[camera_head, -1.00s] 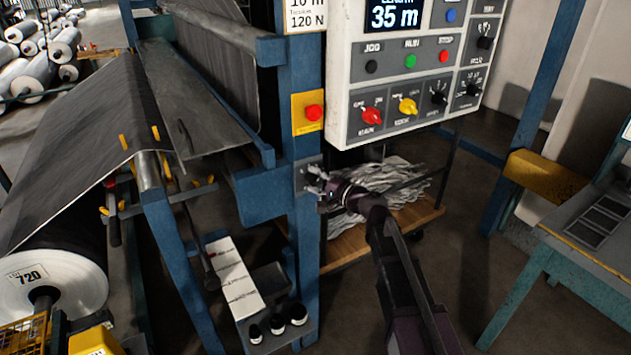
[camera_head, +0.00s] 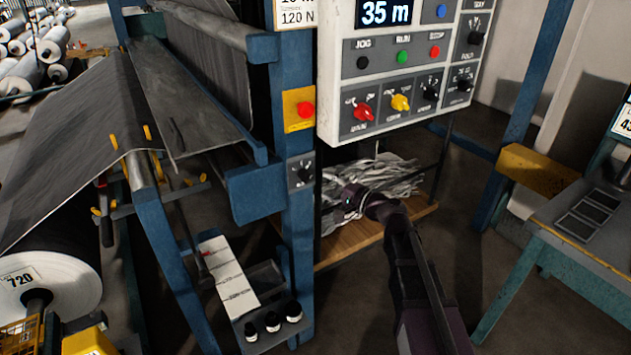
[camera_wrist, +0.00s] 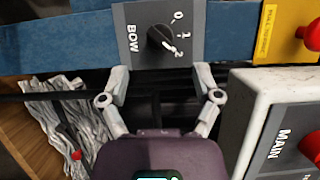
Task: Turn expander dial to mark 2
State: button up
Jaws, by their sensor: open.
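The expander dial (camera_wrist: 161,40) is a black knob on a small grey plate marked BOW with 0, 1 and 2. Its white pointer is turned toward the 2. In the head view the dial (camera_head: 305,172) sits on the blue post below the red button. My gripper (camera_wrist: 162,84) is open and empty, its two fingers apart and facing the plate, clear of the knob. In the head view my gripper (camera_head: 347,203) is to the right of the dial and below it; its fingers are hard to make out there.
The white control panel (camera_head: 335,88) with coloured knobs overhangs close to the right of the dial. A yellow plate with a red button (camera_head: 306,109) is above it. A cart with crumpled grey cloth (camera_head: 385,172) stands behind. A small tray with bottles (camera_head: 262,335) is below.

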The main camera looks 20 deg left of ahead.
jog(key=shift+v, duration=2.55)
jog(key=s+d+f+n+g+h, duration=0.25)
jog(key=d+f+h, duration=0.25)
jog(key=d+f, duration=0.25)
jog(key=s+d+f+n+g+h, duration=0.1)
jog(key=s+d+f+n+h, duration=0.1)
jog(key=s+d+f+h, duration=0.4)
jog(key=s+d+f+g+h, duration=0.1)
jog(key=s+d+f+h, duration=0.15)
jog(key=d, duration=0.65)
jog(key=s+d+f+g+h, duration=0.1)
jog(key=s+d+f+h, duration=0.2)
jog(key=d, duration=0.6)
notch_tip(320, 180, up, 12)
jog(key=w+p, duration=0.1)
jog(key=p, duration=1.1)
jog(key=shift+d+r+m+h, duration=0.2)
jog(key=shift+m+h, duration=0.15)
